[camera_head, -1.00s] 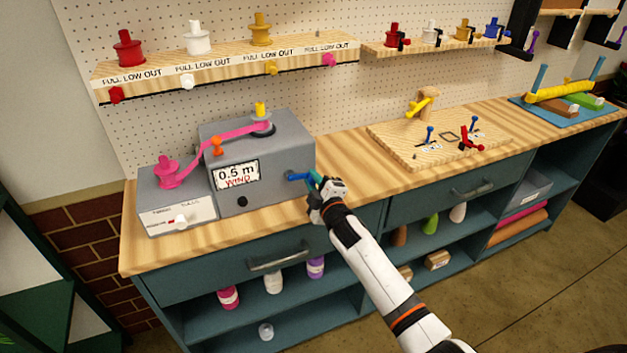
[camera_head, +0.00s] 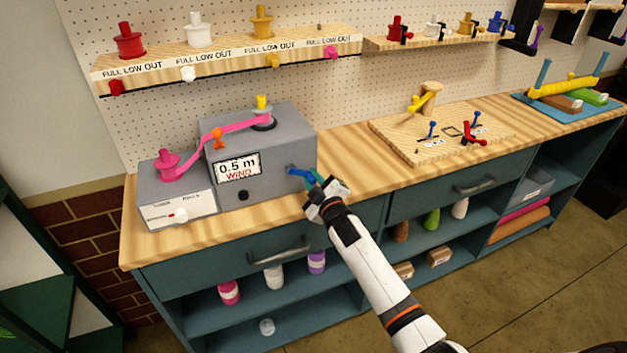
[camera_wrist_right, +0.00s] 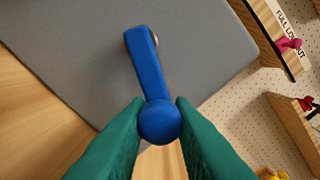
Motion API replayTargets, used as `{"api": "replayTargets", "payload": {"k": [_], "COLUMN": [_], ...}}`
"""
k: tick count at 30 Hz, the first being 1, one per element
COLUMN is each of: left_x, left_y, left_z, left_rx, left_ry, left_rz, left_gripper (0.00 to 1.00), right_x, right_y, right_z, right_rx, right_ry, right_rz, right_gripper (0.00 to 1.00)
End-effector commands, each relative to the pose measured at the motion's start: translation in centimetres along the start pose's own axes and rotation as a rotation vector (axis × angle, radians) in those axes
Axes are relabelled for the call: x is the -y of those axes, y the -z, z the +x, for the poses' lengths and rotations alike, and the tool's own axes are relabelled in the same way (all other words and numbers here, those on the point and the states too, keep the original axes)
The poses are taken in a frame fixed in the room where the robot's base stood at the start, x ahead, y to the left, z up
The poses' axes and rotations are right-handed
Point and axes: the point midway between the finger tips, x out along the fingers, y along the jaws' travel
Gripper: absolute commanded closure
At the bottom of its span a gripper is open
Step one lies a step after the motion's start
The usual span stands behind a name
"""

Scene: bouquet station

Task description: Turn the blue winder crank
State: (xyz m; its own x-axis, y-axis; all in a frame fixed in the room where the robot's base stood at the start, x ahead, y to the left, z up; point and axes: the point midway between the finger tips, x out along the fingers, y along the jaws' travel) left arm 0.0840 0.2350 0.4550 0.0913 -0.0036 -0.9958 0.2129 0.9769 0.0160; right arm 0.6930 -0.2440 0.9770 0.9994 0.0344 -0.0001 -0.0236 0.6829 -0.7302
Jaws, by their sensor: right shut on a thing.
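The blue winder crank (camera_head: 299,172) sticks out of the right side of the grey winder box (camera_head: 265,158). In the right wrist view the crank arm (camera_wrist_right: 149,65) runs from its pivot to a round blue knob (camera_wrist_right: 160,121). My right gripper (camera_head: 315,184) has its green fingers shut on the knob, one on each side, and they also show in the right wrist view (camera_wrist_right: 160,128). The box's display (camera_head: 237,166) reads "0.5 m WIND". My left gripper is not in view.
A pink spool (camera_head: 168,164) on a smaller grey box feeds a pink ribbon (camera_head: 222,133) onto the winder. A wooden board (camera_head: 405,135) with small coloured levers lies to the right. The bench top between is clear.

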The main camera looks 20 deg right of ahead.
Motion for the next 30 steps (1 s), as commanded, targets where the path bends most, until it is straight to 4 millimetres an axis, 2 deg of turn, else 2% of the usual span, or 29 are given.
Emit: {"api": "replayTargets", "payload": {"k": [3, 4, 7, 19, 23, 30], "left_x": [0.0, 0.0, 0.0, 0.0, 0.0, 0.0], "left_y": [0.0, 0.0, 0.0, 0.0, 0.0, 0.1], "left_z": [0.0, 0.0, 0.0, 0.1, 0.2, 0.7], "left_rx": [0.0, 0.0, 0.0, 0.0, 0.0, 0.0], "left_ry": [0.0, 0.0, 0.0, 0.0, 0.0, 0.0], "left_rz": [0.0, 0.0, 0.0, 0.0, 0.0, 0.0], "left_gripper": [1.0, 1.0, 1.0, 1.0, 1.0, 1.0], "right_x": [0.0, 0.0, 0.0, -0.1, -0.2, -0.2], "right_y": [0.0, 0.0, 0.0, 0.1, 0.1, 0.2], "right_z": [0.0, 0.0, 0.0, -0.6, -2.3, -7.1], "right_rx": [0.0, 0.0, 0.0, -0.001, -0.001, -0.001], "right_ry": [-0.001, -0.001, 0.0, -0.001, -0.001, -0.002], "right_rz": [-0.001, -0.001, -0.001, -0.002, -0.002, -0.002], "right_gripper": [1.0, 0.74, 0.58, 0.57, 0.57, 0.57]}}
